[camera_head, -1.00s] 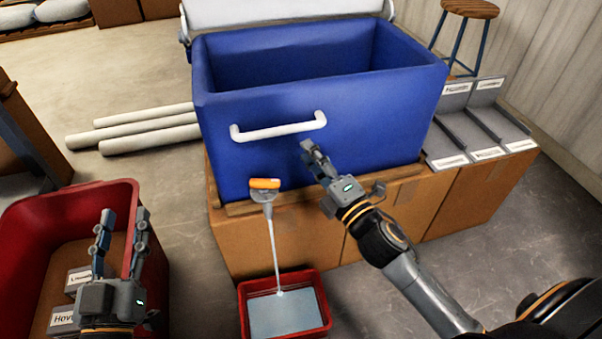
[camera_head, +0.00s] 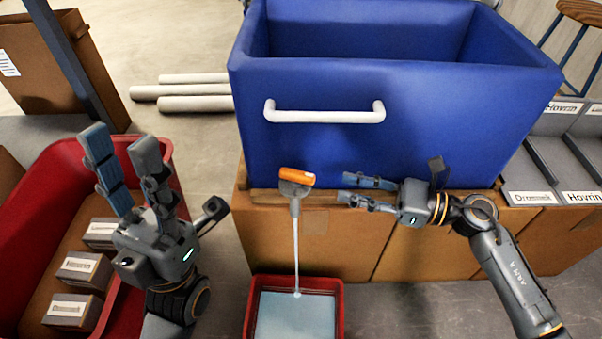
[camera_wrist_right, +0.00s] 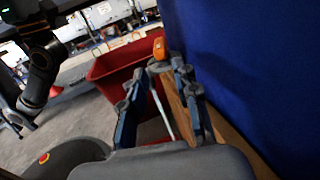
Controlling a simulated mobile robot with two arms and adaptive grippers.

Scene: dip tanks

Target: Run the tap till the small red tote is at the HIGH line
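The tap (camera_head: 296,187) has an orange handle (camera_head: 297,176) and sits low on the front of the blue tank (camera_head: 420,120). A thin stream runs from it into the small red tote (camera_head: 339,312), which holds pale blue water (camera_head: 296,318). No HIGH line can be made out. My right gripper (camera_head: 352,191) is open and empty, just right of the tap, with its fingers pointing at it. In the right wrist view the orange handle (camera_wrist_right: 159,48) shows beyond the open fingers. My left gripper (camera_head: 122,165) is open and empty at the left, over the large red bin.
The large red bin (camera_head: 30,200) at the left holds several labelled boxes (camera_head: 85,268). Cardboard boxes (camera_head: 420,240) support the tank. A white handle (camera_head: 324,113) sticks out of its front. White pipes (camera_head: 195,91) lie on the floor behind left. Grey labelled trays (camera_head: 560,160) stand at right.

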